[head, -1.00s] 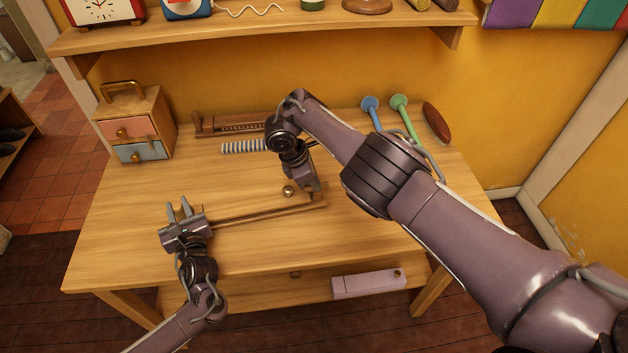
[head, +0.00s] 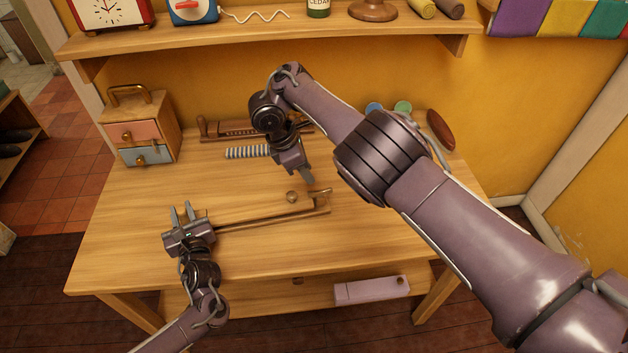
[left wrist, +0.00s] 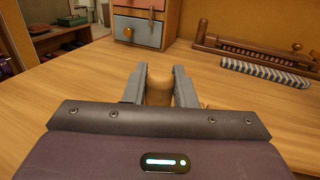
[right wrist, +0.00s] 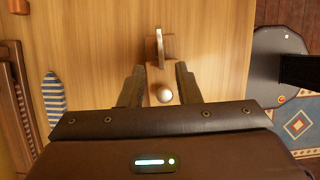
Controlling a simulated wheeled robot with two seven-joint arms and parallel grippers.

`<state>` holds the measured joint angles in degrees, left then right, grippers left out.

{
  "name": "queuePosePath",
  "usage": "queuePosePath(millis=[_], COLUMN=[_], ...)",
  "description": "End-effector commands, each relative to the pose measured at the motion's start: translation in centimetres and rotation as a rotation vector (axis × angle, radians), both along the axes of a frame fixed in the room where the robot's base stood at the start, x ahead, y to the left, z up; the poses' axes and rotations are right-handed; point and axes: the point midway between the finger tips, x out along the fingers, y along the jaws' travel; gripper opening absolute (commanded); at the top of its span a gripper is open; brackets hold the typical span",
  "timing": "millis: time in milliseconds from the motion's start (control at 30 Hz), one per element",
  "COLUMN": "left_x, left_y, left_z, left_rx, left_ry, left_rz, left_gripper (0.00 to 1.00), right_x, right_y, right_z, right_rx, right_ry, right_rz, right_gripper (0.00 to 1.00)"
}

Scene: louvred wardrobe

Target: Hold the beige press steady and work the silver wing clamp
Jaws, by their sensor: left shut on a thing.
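A long, thin wooden piece (head: 270,220), which I take for the beige press, lies across the front of the table, with a small upright end piece (head: 322,197) at its right. My left gripper (head: 183,214) is shut on its rounded wooden end (left wrist: 159,88), seen between the fingers in the left wrist view. A small round knob (head: 292,197) stands just behind the bar; it looks pale in the right wrist view (right wrist: 163,95). I cannot make out a wing shape on it. My right gripper (head: 308,179) is open and empty, above and behind the knob and end piece.
A small drawer box (head: 140,130) stands at the back left. A brown slatted rack (head: 235,129) and a striped roll (head: 248,152) lie at the back. A brown oval brush (head: 440,129) is at the back right. A shelf (head: 265,38) overhangs the rear. The table's front left is clear.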

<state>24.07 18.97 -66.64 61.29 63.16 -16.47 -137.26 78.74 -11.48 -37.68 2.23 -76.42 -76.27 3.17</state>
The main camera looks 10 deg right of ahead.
Motion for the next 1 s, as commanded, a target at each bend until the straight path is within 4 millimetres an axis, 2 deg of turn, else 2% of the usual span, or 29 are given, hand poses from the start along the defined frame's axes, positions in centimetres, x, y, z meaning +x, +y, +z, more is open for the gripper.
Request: queuePosePath(millis=[33, 100, 300, 733, 767, 933, 1000], left_x=[0.0, 0.0, 0.0, 0.0, 0.0, 0.0, 0.0], left_y=[0.0, 0.0, 0.0, 0.0, 0.0, 0.0, 0.0], left_z=[-0.1, -0.1, -0.1, 0.0, 0.1, 0.1, 0.0], left_rx=[0.0, 0.0, 0.0, 0.0, -0.002, -0.002, -0.002], left_ry=[0.001, 0.001, 0.001, 0.001, -0.003, -0.001, -0.001], left_rz=[0.001, 0.001, 0.001, 0.001, 0.001, 0.001, 0.001], left_gripper=[0.0, 0.0, 0.0, 0.0, 0.27, 0.49, 0.5], right_x=[0.1, 0.0, 0.0, 0.0, 0.0, 0.0, 0.0], right_y=[0.5, 0.8, 1.4, 1.4, 1.4, 1.4, 1.4], right_z=[1.0, 1.8, 3.2, 3.5, 3.5, 3.5, 3.5], right_rx=[0.004, 0.003, 0.001, 0.0, 0.0, 0.0, 0.0], right_ry=[-0.003, -0.001, -0.001, -0.001, -0.001, -0.001, -0.001], right_rz=[0.001, 0.0, 0.0, 0.0, 0.0, 0.0, 0.0], right_gripper=[0.3, 0.3, 0.3, 0.3, 0.3, 0.3, 0.3])
